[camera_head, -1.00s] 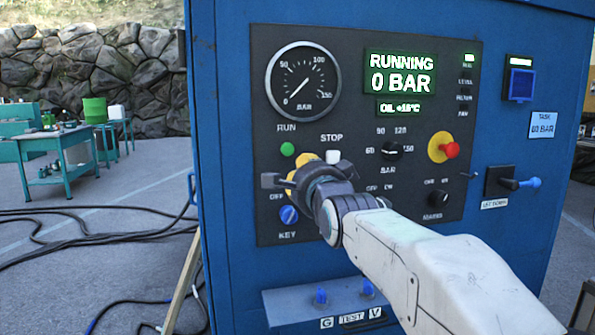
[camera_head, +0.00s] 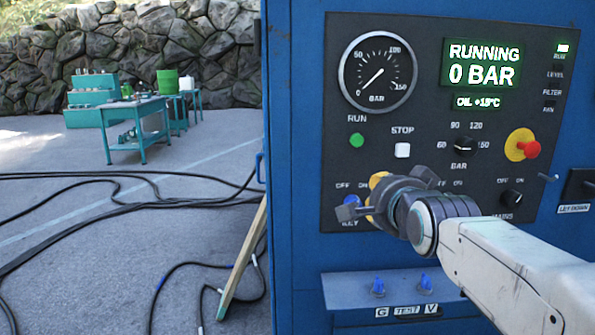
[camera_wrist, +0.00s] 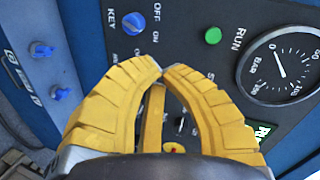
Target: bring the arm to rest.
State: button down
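My gripper (camera_head: 374,196) is in front of the lower left of the black control panel (camera_head: 340,150), seen from behind in the head view. It partly covers the blue key switch (camera_head: 351,203). Beyond the tips are the blue key switch (camera_wrist: 133,22) and the green run button (camera_wrist: 212,36). I cannot tell the exact gap between fingertips and panel. The display (camera_head: 483,64) reads RUNNING, 0 BAR.
The blue cabinet (camera_head: 304,100) fills the right. Two blue valves (camera_head: 378,287) sit on a ledge below. A wooden prop (camera_head: 243,262) leans at left. Black cables (camera_head: 120,207) cross the ground.

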jog(key=s+f+n+g+p, duration=0.3)
jog(key=s+n+g+p, duration=0.2)
jog(key=s, duration=1)
jog(key=s+f+n+g+p, duration=0.4)
jog(key=s+n+p, duration=0.5)
jog(key=s, duration=0.5)
jog(key=shift+s+f+g+p, duration=0.35)
jog(key=shift+g+p, duration=0.35)
jog(key=shift+g, duration=0.5)
jog(key=shift+r, duration=0.1)
